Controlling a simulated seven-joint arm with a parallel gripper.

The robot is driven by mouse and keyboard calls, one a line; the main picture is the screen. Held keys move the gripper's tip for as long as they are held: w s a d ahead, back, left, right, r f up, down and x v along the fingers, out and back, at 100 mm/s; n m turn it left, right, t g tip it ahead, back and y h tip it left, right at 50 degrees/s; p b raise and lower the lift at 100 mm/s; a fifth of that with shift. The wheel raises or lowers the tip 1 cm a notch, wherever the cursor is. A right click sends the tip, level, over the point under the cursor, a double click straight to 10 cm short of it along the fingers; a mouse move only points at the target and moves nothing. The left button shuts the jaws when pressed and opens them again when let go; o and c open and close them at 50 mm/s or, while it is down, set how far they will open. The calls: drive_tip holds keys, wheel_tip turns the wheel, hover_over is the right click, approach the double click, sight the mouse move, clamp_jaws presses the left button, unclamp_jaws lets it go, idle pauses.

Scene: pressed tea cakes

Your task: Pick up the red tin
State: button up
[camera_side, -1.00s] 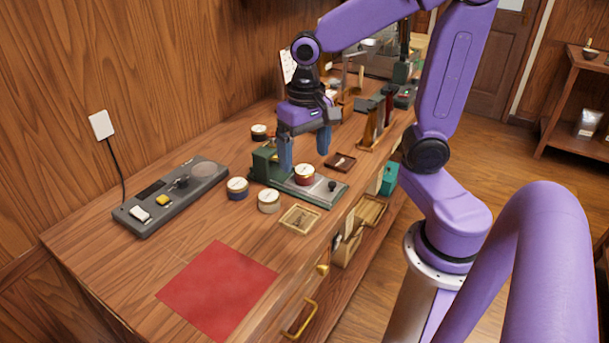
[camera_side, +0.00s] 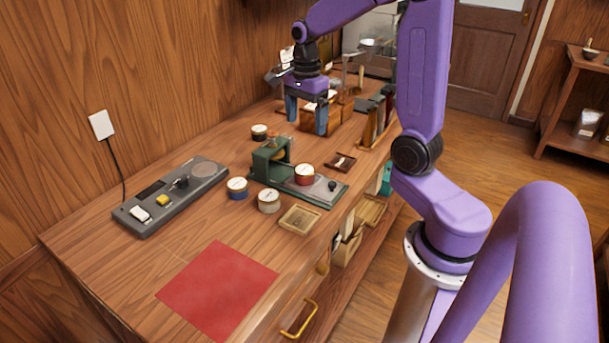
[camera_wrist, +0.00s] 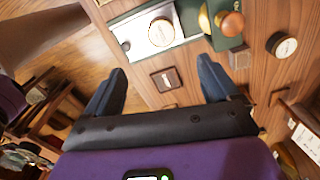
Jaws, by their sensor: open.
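The red tin (camera_side: 304,177) sits upright on the metal plate of a green press (camera_side: 270,160). It has a pale lid with a dark mark. In the wrist view the tin (camera_wrist: 161,33) shows from above at the top, on the bright plate, with a dark red side just visible. My gripper (camera_side: 306,130) is open and empty, behind the press and above the back part of the counter. In the wrist view its two fingertips (camera_wrist: 160,72) are spread apart, with the tin beyond them.
A wooden frame (camera_side: 299,219), grey scale (camera_side: 175,198) and red mat (camera_side: 217,291) are nearer.

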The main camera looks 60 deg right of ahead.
sight(305, 169)
wheel_tip(305, 169, down, 15)
drive_tip(key=shift+w+r, duration=0.1)
drive_tip(key=shift+w, duration=0.05)
drive_tip(key=c, duration=1.2)
